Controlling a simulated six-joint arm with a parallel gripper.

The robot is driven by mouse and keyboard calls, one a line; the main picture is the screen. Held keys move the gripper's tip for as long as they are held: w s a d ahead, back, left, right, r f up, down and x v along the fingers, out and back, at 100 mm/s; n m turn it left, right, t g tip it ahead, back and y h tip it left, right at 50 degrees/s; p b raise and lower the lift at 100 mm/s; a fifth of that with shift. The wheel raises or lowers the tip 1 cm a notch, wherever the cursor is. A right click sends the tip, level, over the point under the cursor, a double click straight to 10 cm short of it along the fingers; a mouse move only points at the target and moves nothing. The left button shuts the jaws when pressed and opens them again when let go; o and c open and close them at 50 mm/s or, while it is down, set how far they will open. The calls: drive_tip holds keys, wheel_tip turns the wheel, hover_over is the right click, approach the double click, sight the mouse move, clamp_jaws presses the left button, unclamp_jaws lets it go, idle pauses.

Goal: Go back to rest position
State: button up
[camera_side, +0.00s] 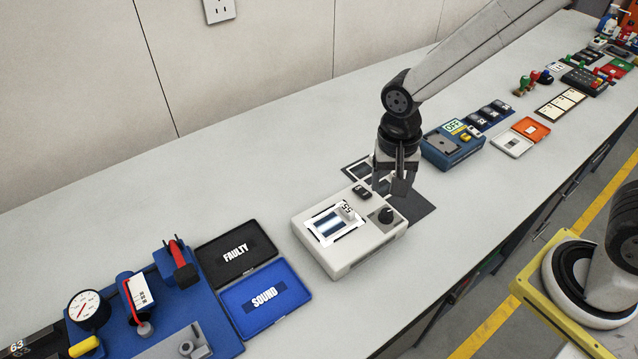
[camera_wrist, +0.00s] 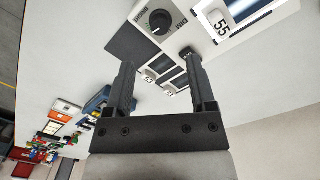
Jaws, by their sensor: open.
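My gripper (camera_side: 393,188) hangs pointing down from my arm, just behind the right end of a white tester box with a dark knob (camera_side: 385,215). In the wrist view its two dark fingers (camera_wrist: 157,60) stand apart with nothing held between them. A tag marked 55 (camera_side: 346,211) lies on the box's lit window; it also shows in the wrist view (camera_wrist: 221,26). A dark mat (camera_side: 424,208) lies behind the box, partly hidden by my gripper. Small numbered pieces (camera_wrist: 168,91) show beyond the fingers in the wrist view.
A black FAULTY tray (camera_side: 235,268) and a blue SOUND tray (camera_side: 283,306) lie to the left. A blue fixture with a gauge (camera_side: 88,309) stands at lower left. A blue device (camera_side: 453,150) and other kits stand to the right. The back wall (camera_side: 240,60) bounds the bench.

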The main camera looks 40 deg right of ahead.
drive_tip(key=shift+s+d+r+n, duration=0.15)
drive_tip(key=shift+s+d+n, duration=0.1)
drive_tip(key=shift+d+n, duration=0.4)
drive_tip(key=s+d+r+n+t, duration=0.1)
drive_tip(key=s+d+n+t, duration=0.1)
drive_tip(key=s+d+n, duration=0.2)
drive_tip(key=shift+d+r+n+t, duration=0.15)
drive_tip(key=shift+d+n+t, duration=0.25)
drive_tip(key=shift+d+n, duration=0.9)
